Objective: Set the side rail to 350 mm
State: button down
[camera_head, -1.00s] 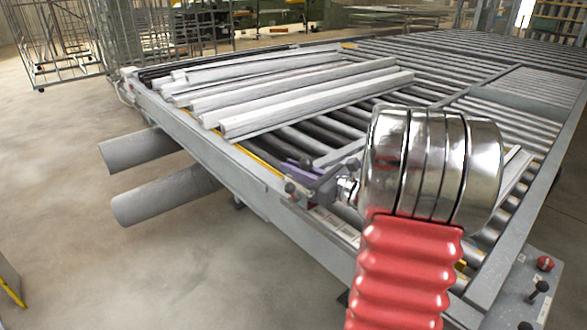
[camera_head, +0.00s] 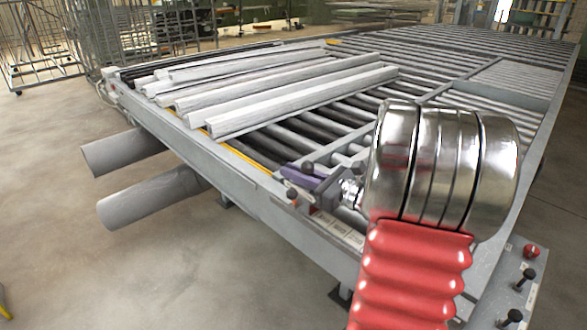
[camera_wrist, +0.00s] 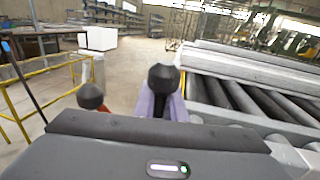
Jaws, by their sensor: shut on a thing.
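My gripper (camera_head: 306,175) has purple fingers around a black knob (camera_head: 308,167) at the bench's near long edge. The knob stands between the fingers in the wrist view (camera_wrist: 163,78). A second black knob (camera_head: 292,193) is just beside it, outside the grip; in the wrist view it tops a red part (camera_wrist: 91,96). A small grey clamp block (camera_head: 322,201) sits below the gripper. A pale scale strip (camera_head: 340,230) runs along the frame edge. My wrist hides part of the side rail area, and I cannot read the setting.
Several pale profiles (camera_head: 290,103) lie on the roller bench (camera_head: 225,178). Two grey cylinders (camera_head: 150,196) stick out below its left side. A control panel (camera_head: 518,290) with knobs is at lower right. The floor at left is clear.

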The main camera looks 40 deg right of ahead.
jog(key=shift+s+r, duration=0.2)
jog(key=shift+s, duration=0.2)
jog(key=shift+d, duration=0.1)
jog(key=c, duration=1.9)
grip_release()
jog(key=shift+o, duration=0.5)
jog(key=shift+f, duration=0.1)
jog(key=shift+s, duration=0.1)
jog(key=v, duration=1.3)
jog(key=shift+s+d, duration=0.1)
jog(key=shift+s, duration=0.25)
jog(key=shift+s, duration=0.1)
